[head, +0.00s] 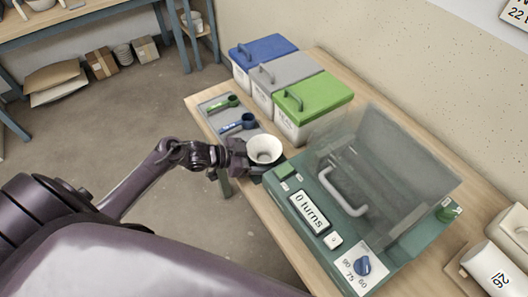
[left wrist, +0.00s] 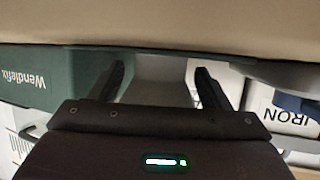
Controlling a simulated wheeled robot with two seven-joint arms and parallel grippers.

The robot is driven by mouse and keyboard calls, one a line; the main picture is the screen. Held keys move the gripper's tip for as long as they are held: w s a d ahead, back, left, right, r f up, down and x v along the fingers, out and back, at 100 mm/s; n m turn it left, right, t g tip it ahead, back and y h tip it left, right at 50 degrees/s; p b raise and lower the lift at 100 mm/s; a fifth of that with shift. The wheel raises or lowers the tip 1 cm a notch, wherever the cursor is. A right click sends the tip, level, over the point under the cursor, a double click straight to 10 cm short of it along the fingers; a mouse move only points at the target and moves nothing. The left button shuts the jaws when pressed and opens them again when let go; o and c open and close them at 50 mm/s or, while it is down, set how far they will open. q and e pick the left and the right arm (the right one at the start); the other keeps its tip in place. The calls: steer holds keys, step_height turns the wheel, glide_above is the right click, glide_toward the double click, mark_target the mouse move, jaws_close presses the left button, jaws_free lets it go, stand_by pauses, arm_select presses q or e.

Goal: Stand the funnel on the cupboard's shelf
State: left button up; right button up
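The funnel (head: 264,149) is white, with a wide round mouth facing up and a dark hole at its middle. It is in my left gripper (head: 272,165), by the table's front edge, left of the green machine. The fingers seem to be closed around its lower part, which they partly hide. In the left wrist view, which is upside down, a pale shape lies between the two dark fingers of my left gripper (left wrist: 160,75). Finger contact is hard to make out there. I cannot make out the cupboard or its shelf in either view. My right gripper is out of view.
On the table stand the green machine (head: 320,222) with a clear hood, blue-, grey- and green-lidded buckets (head: 286,126), and a grey tray (head: 214,103) with two scoops. A white container (head: 492,268) is at the lower right. The floor (head: 140,105) left of the table is open.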

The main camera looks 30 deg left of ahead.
mark_target(261, 149)
arm_select(q)
steer(key=c, duration=1.1)
steer(key=shift+r, duration=0.1)
step_height(261, 149, up, 19)
steer(key=shift+s+d+r+n+t+y, duration=0.3)
steer(key=shift+s+d+n+t+y, duration=0.3)
steer(key=shift+s, duration=0.45)
steer(key=shift+s+d+r+n+t+y, duration=0.4)
steer(key=shift+s+d+n+y, duration=0.3)
steer(key=shift+s, duration=0.4)
steer(key=shift+s+d+r+n+t+y, duration=0.25)
steer(key=shift+s+d+n+t+y, duration=0.35)
steer(key=shift+s+d, duration=0.4)
